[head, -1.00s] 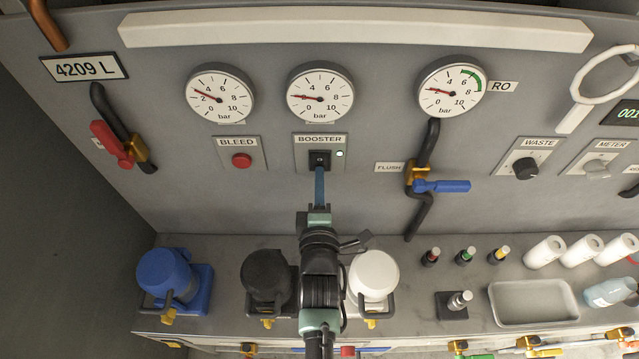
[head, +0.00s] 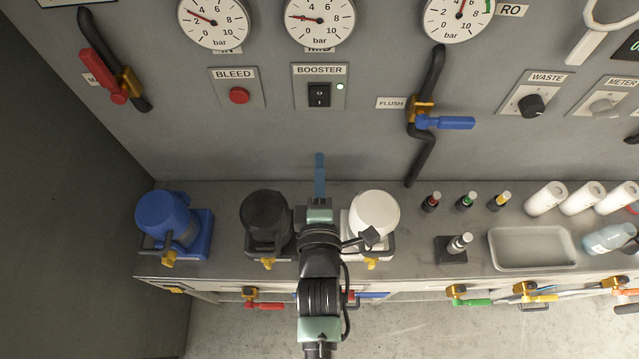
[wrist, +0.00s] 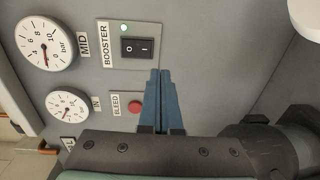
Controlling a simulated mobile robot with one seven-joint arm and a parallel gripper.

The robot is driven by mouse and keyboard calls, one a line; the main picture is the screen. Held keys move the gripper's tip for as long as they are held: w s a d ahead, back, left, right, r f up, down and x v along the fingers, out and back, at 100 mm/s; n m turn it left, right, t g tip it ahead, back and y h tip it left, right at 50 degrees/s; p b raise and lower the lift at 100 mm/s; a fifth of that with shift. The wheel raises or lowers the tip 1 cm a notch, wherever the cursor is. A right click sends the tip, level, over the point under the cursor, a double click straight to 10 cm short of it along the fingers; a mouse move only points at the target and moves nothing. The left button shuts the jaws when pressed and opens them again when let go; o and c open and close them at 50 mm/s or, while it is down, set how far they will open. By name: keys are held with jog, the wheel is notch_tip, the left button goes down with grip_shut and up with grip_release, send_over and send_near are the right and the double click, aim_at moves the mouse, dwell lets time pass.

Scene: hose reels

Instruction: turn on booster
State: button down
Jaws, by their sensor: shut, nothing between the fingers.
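The BOOSTER panel has a black rocker switch (head: 319,95) on the grey wall, with a small green light (head: 340,87) lit beside it. In the wrist view the switch (wrist: 137,48) shows O and I marks, and the green light (wrist: 124,28) is lit. My gripper (head: 319,157) is below the switch in the head view, apart from it. Its blue fingers are together and empty. In the wrist view the fingertips (wrist: 160,72) are close to the switch's lower right in the picture, and the switch is unobstructed.
The red BLEED button (head: 239,96) is left of the switch. The FLUSH valve with blue handle (head: 444,122) is to the right. Blue (head: 165,220), black (head: 266,218) and white (head: 374,213) capped containers stand on the shelf below, near my arm.

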jog(key=s, duration=0.3)
jog(key=shift+s, duration=0.15)
dwell(0.3)
jog(key=w+r+m+t+b, duration=0.15)
jog(key=w+r+m, duration=0.25)
jog(key=r, duration=1)
jog(key=w+r+m+t, duration=0.3)
jog(key=w+r+m, duration=0.1)
jog(key=r, duration=1)
jog(key=s+r+m+t, duration=0.3)
jog(key=s+r+m, duration=0.2)
jog(key=r, duration=0.9)
jog(key=s+r+m+t, duration=0.3)
jog(key=s+r+m, duration=0.2)
jog(key=r, duration=0.9)
jog(key=s, duration=0.3)
